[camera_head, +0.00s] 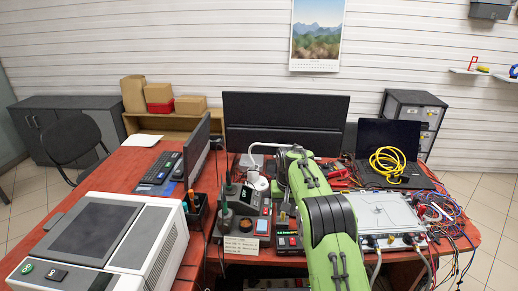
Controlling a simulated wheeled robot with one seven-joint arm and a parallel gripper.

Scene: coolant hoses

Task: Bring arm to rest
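My green arm (310,190) with black joint covers reaches from the bottom edge up over the middle of the red-brown desk (190,262). Its far end is beside a white curved part at the back of the desk. My gripper cannot be made out; the arm's far end hides that spot. A light grey metal box (385,212) with hoses and cables at its front edge stands right of the arm, close to it in the picture.
A large printer-like machine (120,240) fills the left desk. Soldering gear (243,205) stands just left of the arm. Tangled wires (447,220) lie at the right. A black laptop (390,135) with a yellow cable coil (387,161) stands behind the box. A monitor (197,150) stands left.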

